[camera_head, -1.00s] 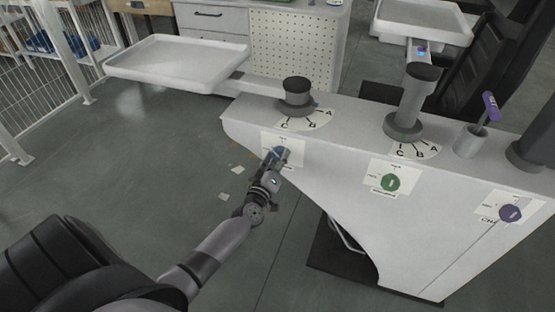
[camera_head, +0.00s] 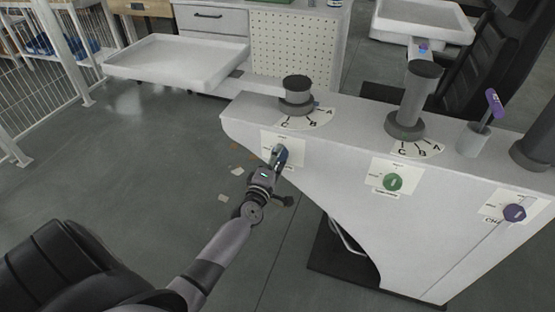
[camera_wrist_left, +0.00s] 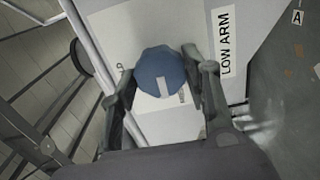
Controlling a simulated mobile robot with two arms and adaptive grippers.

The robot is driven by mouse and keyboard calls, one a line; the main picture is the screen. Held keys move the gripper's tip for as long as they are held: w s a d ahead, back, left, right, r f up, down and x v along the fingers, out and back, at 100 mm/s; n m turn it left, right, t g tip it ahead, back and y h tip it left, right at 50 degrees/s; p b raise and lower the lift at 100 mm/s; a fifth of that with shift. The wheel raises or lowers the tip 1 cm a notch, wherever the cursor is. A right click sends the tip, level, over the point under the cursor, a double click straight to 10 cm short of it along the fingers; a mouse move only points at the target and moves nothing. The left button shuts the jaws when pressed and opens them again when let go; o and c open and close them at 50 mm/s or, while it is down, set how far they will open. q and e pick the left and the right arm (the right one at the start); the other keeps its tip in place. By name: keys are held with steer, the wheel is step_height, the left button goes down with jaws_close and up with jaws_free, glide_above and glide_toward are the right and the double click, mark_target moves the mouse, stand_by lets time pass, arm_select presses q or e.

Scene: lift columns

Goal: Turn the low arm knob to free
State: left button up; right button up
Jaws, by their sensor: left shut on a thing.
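The low arm knob (camera_wrist_left: 160,72) is blue with a pale pointer stripe and sits on a white label plate (camera_wrist_left: 120,25). The words LOW ARM read beside it in the left wrist view. My left gripper (camera_wrist_left: 160,85) has a finger on each side of the knob and is shut on it. In the head view my left gripper (camera_head: 279,154) is at the left label on the front of the grey cabinet (camera_head: 330,165) and mostly hides the knob. The stripe's setting against the label marks cannot be read clearly. My right gripper is not in view.
A green knob (camera_head: 393,182) and a purple knob (camera_head: 514,213) sit farther right on the cabinet front. Dark lift columns (camera_head: 408,105) with A, B, C dials stand on top. A white tray (camera_head: 175,62) extends left. Open floor (camera_head: 130,170) lies left.

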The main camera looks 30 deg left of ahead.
arm_select(q)
steer(key=shift+f+n, duration=0.1)
steer(key=shift+n, duration=0.3)
steer(key=o, duration=1.2)
steer(key=shift+c, duration=0.2)
steer(key=shift+s, duration=0.1)
steer(key=v, duration=1.2)
